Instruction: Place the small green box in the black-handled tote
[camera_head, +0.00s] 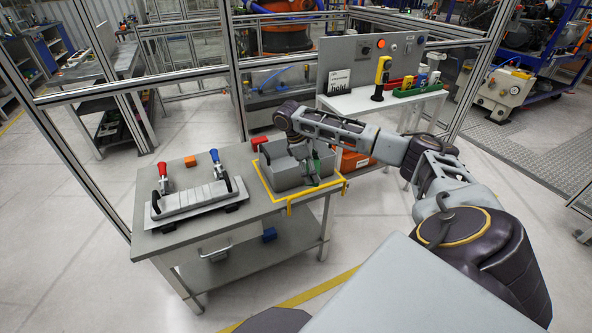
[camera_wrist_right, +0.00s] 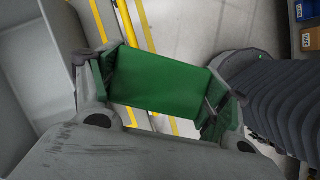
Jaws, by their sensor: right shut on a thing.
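The grey tote (camera_head: 285,181) stands on the right end of the workbench, inside a yellow outline. One black handle (camera_head: 264,154) shows at its left end. My right arm reaches in from the right, and my right gripper (camera_head: 314,171) is at the tote's right part. The gripper is shut on the small green box (camera_wrist_right: 160,80), which sits between its two fingers in the right wrist view. The box is partly hidden by the gripper in the head view. Whether it is inside the tote's walls or above the rim is unclear. My left gripper is out of view.
A grey fixture (camera_head: 195,199) with red and blue clamps lies on the bench's left. A blue block (camera_head: 269,234) is on the lower shelf. A side table (camera_head: 352,102) stands behind.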

